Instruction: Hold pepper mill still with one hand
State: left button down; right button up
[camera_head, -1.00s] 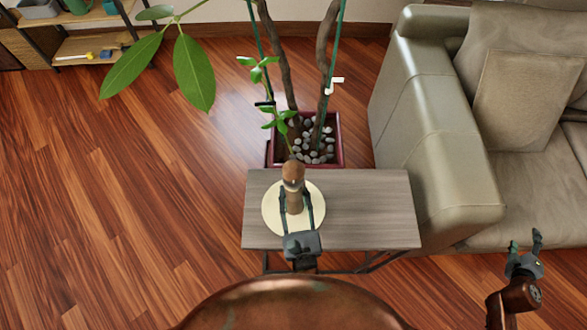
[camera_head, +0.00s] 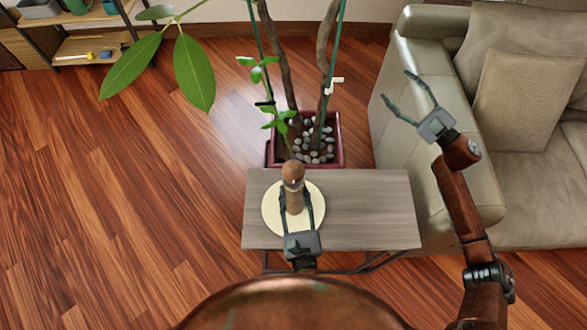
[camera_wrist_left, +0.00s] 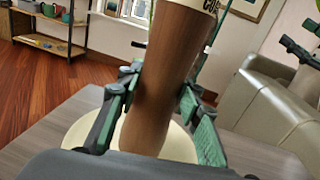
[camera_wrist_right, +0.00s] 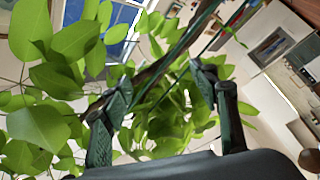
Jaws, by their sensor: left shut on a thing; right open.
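The brown wooden pepper mill (camera_head: 293,178) stands upright on a round cream mat (camera_head: 272,211) on the small grey table. My left gripper (camera_head: 296,213) is shut around the mill's body from the near side. In the left wrist view the mill (camera_wrist_left: 155,85) rises between the two green-padded fingers (camera_wrist_left: 160,120), with the lower part of the mat (camera_wrist_left: 84,134) behind. My right gripper (camera_head: 413,98) is open and empty, raised right of the table in front of the sofa arm.
The grey table (camera_head: 375,208) is bare to the right of the mat. A plant with stakes stands in a dark red pot (camera_head: 338,150) behind the table. A sofa (camera_head: 425,100) stands at the right. A shelf (camera_head: 95,48) is at far left; the wooden floor between is clear.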

jog(key=s+a+r+n+g+y, duration=0.1)
jog(key=a+r+n+g+y, duration=0.15)
jog(key=a+g+y, duration=0.65)
jog(key=n+g+h, duration=0.6)
jog(key=g+h, duration=0.5)
jog(key=g, duration=0.7)
send_near(294, 172)
notch_tip(294, 172, down, 3)
jog(key=w, duration=0.3)
jog(key=shift+m, duration=0.25)
jog(key=x, duration=1.1)
jog(key=shift+s+d+r, duration=0.2)
jog(key=shift+s+d, duration=0.05)
jog(key=shift+s, duration=0.25)
jog(key=c, duration=1.2)
